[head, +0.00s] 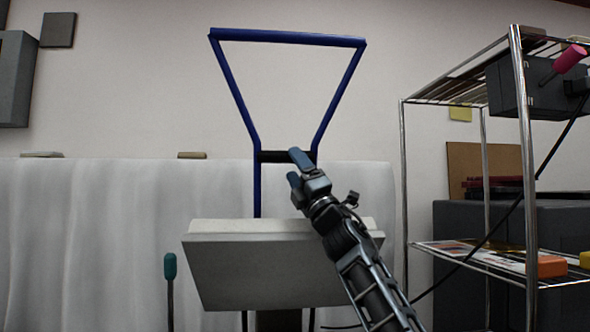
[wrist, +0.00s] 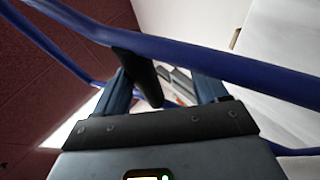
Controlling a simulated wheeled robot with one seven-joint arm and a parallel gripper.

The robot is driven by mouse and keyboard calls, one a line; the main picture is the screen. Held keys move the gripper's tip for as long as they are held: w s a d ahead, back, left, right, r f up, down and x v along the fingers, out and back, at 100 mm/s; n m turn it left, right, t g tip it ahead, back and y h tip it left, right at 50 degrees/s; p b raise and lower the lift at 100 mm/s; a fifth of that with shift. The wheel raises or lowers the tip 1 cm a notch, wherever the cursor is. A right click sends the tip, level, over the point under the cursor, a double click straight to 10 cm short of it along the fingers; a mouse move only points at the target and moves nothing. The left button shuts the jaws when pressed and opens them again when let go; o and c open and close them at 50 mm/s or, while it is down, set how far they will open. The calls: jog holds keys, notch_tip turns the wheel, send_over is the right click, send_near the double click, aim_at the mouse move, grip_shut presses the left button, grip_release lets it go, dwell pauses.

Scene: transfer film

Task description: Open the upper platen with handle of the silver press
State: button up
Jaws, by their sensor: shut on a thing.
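The silver press shows its upper platen (head: 250,272) as a pale grey slab, tilted with its broad face toward me. A blue tubular frame (head: 238,95) rises behind it, wide at the top and narrowing downward. A black handle bar (head: 272,156) crosses the frame's narrow part. My gripper (head: 297,167) reaches up from the lower right and is shut on this black handle, near its right end. In the wrist view the black handle (wrist: 146,78) lies between the fingers, with a blue tube (wrist: 220,65) crossing just beyond. The lower part of the press is hidden below the platen.
A chrome wire shelf (head: 517,150) with boxes and tools stands close on the right. A white-draped surface (head: 90,240) runs behind the press. A teal-handled tool (head: 170,266) stands upright at lower left. The space above the frame is clear.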

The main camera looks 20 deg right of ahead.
jog(key=s+f+p, duration=0.1)
jog(key=s+p, duration=0.5)
jog(key=s, duration=0.2)
jog(key=shift+s+d+f+p, duration=0.25)
jog(key=shift+d+p, duration=0.05)
jog(key=shift+d, duration=0.1)
dwell(0.4)
dwell(0.5)
jog(key=s+a+f+m+g+h, duration=0.1)
jog(key=s+a+f+m+h, duration=0.15)
jog(key=s+f+m, duration=0.65)
jog(key=s+a+f+m+g+h, duration=0.2)
jog(key=s+a+f, duration=0.3)
jog(key=f, duration=0.8)
jog(key=s+a+f+m+g+h, duration=0.1)
jog(key=s+a+f+m+h, duration=0.15)
jog(key=s+f+m, duration=0.65)
jog(key=s+f+m+g, duration=0.25)
jog(key=s+f, duration=0.65)
jog(key=s, duration=0.6)
jog(key=s+m+g, duration=0.3)
jog(key=s+g, duration=0.2)
jog(key=s, duration=1.2)
jog(key=shift+s+d+r+b, duration=0.2)
jog(key=shift+s+d+b, duration=0.15)
jog(key=shift+d+b, duration=0.1)
